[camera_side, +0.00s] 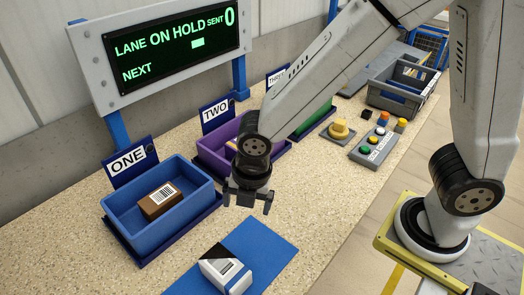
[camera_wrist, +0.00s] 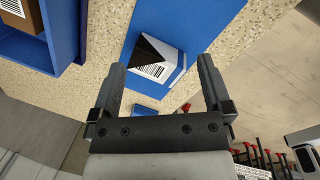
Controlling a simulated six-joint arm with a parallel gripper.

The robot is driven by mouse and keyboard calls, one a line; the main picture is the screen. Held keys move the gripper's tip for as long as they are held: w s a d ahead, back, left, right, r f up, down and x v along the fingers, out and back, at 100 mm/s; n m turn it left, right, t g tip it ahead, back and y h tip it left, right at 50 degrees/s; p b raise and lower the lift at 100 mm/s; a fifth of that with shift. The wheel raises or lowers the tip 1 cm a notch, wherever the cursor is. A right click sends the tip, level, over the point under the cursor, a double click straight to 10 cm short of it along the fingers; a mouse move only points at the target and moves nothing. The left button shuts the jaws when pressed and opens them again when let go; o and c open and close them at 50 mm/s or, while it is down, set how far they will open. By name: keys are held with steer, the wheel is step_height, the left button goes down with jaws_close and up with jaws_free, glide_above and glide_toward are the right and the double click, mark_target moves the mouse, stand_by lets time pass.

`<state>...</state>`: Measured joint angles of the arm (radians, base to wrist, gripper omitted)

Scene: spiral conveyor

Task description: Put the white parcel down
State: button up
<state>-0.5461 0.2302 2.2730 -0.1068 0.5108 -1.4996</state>
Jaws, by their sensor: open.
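The white parcel (camera_side: 226,272), with a black corner and a barcode label, lies on the blue mat (camera_side: 268,241) at the front of the bench. It also shows in the wrist view (camera_wrist: 158,58), ahead of and between my fingers. My gripper (camera_side: 247,204) is open and empty, above the bench and apart from the parcel, behind it in the side view. Both fingers show spread apart in the wrist view (camera_wrist: 161,66).
Blue bin ONE (camera_side: 128,222) holds a brown parcel (camera_side: 160,201). Purple bin TWO (camera_side: 212,163) is partly behind my arm. A sign (camera_side: 165,48) reads "LANE ON HOLD", "SENT 0". A button box (camera_side: 374,146), yellow button (camera_side: 339,130) and grey crate (camera_side: 397,93) stand farther back.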

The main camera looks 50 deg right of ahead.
steer(key=s+d+m+t, duration=0.1)
steer(key=s+d+m, duration=0.1)
steer(key=d+m, duration=1.5)
steer(key=shift+s+d+r+m, duration=0.15)
steer(key=shift+d+r+m, duration=0.1)
steer(key=shift+m, duration=3.45)
